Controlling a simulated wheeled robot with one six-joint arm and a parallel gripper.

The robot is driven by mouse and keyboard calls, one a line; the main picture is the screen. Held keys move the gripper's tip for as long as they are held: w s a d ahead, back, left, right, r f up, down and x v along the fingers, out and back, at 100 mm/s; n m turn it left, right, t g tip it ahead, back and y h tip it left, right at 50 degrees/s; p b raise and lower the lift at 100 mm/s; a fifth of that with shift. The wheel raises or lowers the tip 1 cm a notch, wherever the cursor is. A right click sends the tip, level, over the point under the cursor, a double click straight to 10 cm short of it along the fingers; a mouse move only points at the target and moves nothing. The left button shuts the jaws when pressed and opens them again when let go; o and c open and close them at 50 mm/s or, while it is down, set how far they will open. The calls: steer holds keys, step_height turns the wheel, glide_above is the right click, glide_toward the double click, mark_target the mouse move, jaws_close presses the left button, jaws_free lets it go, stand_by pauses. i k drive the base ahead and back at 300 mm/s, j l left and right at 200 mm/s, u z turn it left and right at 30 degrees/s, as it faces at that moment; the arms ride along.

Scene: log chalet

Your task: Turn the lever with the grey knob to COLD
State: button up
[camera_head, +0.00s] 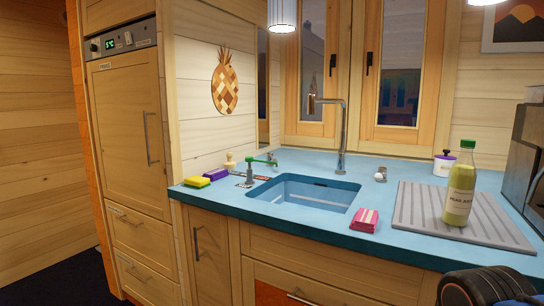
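A small green post with a lever arm (262,160) stands on the blue counter, left of the sink. The arm points right, roughly level, and its end knob looks green or greyish; its colour is too small to be sure of. Flat dark and red label plates (244,175) lie by its base; I cannot read them. A small grey metallic piece (380,174) sits on the counter right of the tap; I cannot tell whether it is a lever knob. My gripper's fingers are not in view; only dark parts of my arm show at the bottom right.
The blue counter (300,241) holds a sink (310,194) with a tall tap (342,130). A yellow-green sponge (197,183), purple block (215,174), pink cloths (364,220) and a bottle (460,185) on a grey drainer (413,215) stand around. A tall fridge cabinet (125,130) is left.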

mark_target(270, 155)
steer(key=i+j+z, duration=0.1)
steer(key=j, duration=0.4)
steer(key=i+j+z, duration=0.1)
steer(key=j, duration=0.4)
steer(key=i+j+z, duration=0.1)
steer(key=j, duration=0.45)
steer(key=i+j+z, duration=0.1)
steer(key=j, duration=0.45)
